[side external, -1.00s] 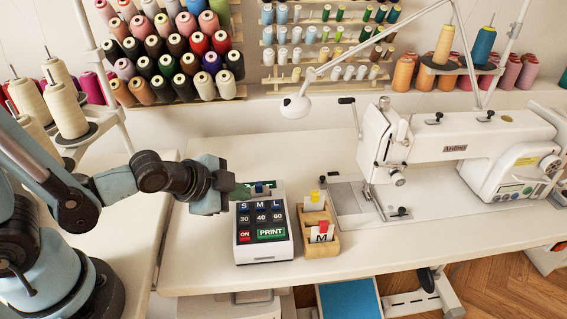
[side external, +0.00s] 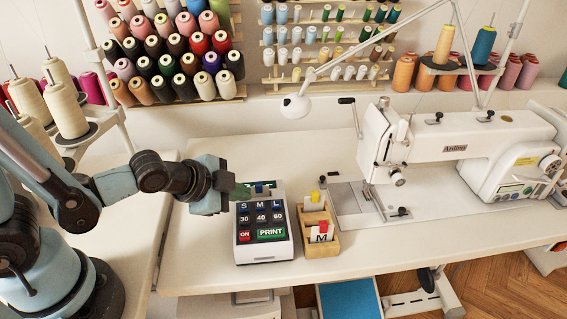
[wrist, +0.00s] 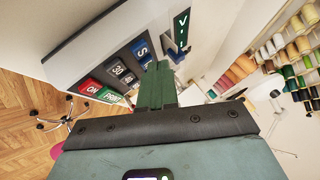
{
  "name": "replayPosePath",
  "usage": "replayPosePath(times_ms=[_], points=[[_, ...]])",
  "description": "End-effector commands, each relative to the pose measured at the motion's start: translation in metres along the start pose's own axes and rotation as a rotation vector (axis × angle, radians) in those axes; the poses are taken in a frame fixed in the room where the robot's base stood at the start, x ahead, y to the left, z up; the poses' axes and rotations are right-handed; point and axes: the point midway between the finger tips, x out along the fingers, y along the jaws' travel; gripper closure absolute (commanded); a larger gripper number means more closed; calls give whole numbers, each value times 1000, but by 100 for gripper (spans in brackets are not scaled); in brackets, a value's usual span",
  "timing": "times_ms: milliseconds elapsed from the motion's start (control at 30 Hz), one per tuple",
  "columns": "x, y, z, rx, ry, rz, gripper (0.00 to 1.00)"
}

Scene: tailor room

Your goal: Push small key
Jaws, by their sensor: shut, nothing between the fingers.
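A grey label machine (side external: 283,232) stands on the table, with a row of blue S, M and L keys across its upper face. The small key, marked S (side external: 244,205), is at the left of that row. In the wrist view the S key (wrist: 141,46) shows just left of the fingertips. My gripper (side external: 241,190) has green fingers, shut and empty, pointing right over the machine's upper left, close above the S key. It also shows in the wrist view (wrist: 158,68). I cannot tell whether it touches the machine. The fingers cover part of the display (wrist: 182,26).
Keys 30, 40 and 60, a red ON key (side external: 244,237) and a green PRINT key (side external: 271,234) lie below. A wooden card box (side external: 333,246) stands close to the right. A sewing machine (side external: 455,150) is farther right. The table in front is clear.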

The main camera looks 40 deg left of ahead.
Motion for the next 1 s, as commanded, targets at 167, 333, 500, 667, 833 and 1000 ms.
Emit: replayPosePath(times_ms=[167, 333, 500, 667, 833, 1000], points=[[0, 0, 0, 0, 0, 0, 100], [-6, -5, -5, 0, 0, 0, 100], [-15, -11, -11, 0, 0, 0, 100], [-24, -17, -17, 0, 0, 0, 100], [-32, -23, -23, 0, 0, 0, 100], [-35, -25, -25, 0, 0, 0, 100]])
